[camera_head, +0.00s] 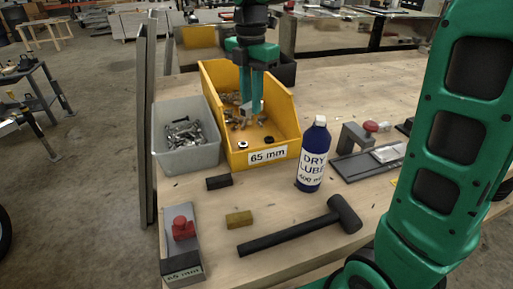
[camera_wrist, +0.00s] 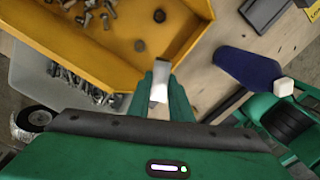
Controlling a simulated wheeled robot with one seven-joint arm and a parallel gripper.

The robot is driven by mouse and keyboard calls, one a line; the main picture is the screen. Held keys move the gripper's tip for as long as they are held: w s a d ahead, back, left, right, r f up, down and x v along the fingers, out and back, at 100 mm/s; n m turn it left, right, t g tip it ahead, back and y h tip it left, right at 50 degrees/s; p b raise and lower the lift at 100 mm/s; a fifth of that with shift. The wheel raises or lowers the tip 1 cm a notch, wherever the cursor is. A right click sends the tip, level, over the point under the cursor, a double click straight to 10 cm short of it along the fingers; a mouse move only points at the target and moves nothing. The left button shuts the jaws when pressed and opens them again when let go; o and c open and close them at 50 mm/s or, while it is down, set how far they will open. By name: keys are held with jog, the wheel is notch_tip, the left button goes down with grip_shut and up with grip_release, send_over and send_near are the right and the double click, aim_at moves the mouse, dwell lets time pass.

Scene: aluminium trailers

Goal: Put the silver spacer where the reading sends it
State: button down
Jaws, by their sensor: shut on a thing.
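My gripper (camera_head: 251,104) is shut on the silver spacer (camera_wrist: 160,84), a small bright metal piece between the green fingertips in the wrist view. In the head view the fingers reach down over the yellow bin (camera_head: 284,117), which carries a "65 mm" label (camera_head: 267,156) on its front. Loose metal pieces lie in the bin below. I cannot tell how far the spacer is above the bin floor. A grey block with a red knob (camera_head: 182,228) stands at the front left; its small front label (camera_head: 184,275) seems to read "65 mm".
A grey bin (camera_head: 205,157) of bolts stands left of the yellow bin. A blue "DRY LUBE" bottle (camera_head: 313,160) stands to the right. A black mallet (camera_head: 300,226), a brass-coloured block (camera_head: 239,219) and a black block (camera_head: 219,182) lie in front. Another red-knobbed fixture (camera_head: 357,137) is farther right.

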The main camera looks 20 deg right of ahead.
jog(key=shift+m, duration=0.5)
jog(key=d+f, duration=0.3)
jog(key=shift+w+d+f, duration=0.1)
jog(key=shift+w+f, duration=0.05)
jog(key=shift+w, duration=0.2)
jog(key=f, duration=0.8)
jog(key=shift+d+f, duration=0.25)
jog(key=shift+f, duration=2.05)
jog(key=shift+f, duration=0.1)
jog(key=c, duration=1.9)
grip_release()
notch_tip(320, 180, up, 12)
